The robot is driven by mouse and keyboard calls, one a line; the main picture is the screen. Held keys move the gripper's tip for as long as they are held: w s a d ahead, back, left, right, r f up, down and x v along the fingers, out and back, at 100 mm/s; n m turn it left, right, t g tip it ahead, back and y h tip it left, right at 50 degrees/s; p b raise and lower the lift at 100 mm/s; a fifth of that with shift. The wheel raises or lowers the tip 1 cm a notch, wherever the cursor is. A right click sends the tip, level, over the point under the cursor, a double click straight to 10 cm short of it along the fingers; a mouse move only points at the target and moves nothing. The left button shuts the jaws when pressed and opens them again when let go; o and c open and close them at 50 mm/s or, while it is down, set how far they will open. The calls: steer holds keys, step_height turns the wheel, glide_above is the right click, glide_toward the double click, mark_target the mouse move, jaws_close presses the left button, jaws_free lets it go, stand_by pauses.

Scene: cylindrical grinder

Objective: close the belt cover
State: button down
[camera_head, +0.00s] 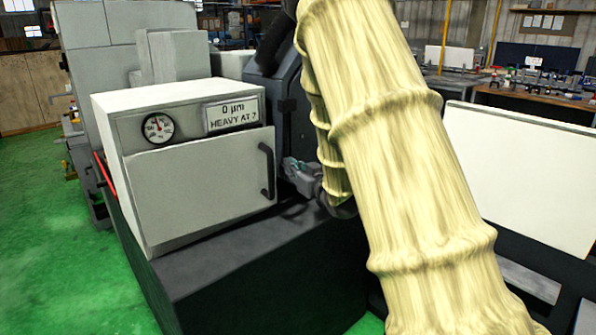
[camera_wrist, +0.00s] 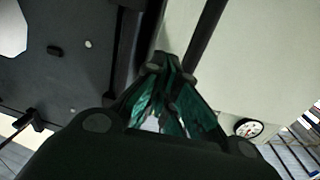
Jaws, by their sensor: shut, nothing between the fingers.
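The belt cover (camera_head: 200,188) is a pale grey panel with a black vertical bar handle (camera_head: 267,171), on the front of a white box. It lies flush or nearly flush with the box; I cannot tell whether a small gap remains. My gripper (camera_head: 291,166) is just right of the handle, at about its height, partly hidden by my arm. In the wrist view, the shut, empty fingertips (camera_wrist: 172,65) are close to the dark handle bar (camera_wrist: 207,35), with the pale cover (camera_wrist: 265,60) behind it. I cannot tell whether they touch.
A round gauge (camera_head: 158,127) and a label plate (camera_head: 232,114) sit above the cover. A dark machine base (camera_head: 260,265) lies below. A large white panel (camera_head: 520,180) stands at right. Green floor (camera_head: 60,240) is clear at left.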

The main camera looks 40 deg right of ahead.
steer(key=w+p, duration=0.1)
steer(key=w, duration=0.7)
steer(key=shift+w, duration=0.2)
steer(key=shift+d, duration=0.1)
steer(key=w, duration=0.2)
steer(key=w+n+y, duration=0.1)
steer(key=w+y+p, duration=0.1)
steer(key=w, duration=0.1)
steer(key=shift+w+d+r+n, duration=0.15)
steer(key=shift+w+r+n, duration=0.15)
steer(key=shift+w, duration=0.05)
steer(key=shift+r+y, duration=0.15)
steer(key=shift+y, duration=0.15)
steer(key=s+d+f+b, duration=0.1)
steer(key=s, duration=1.3)
steer(key=shift+s+d, duration=0.2)
steer(key=shift+s, duration=0.05)
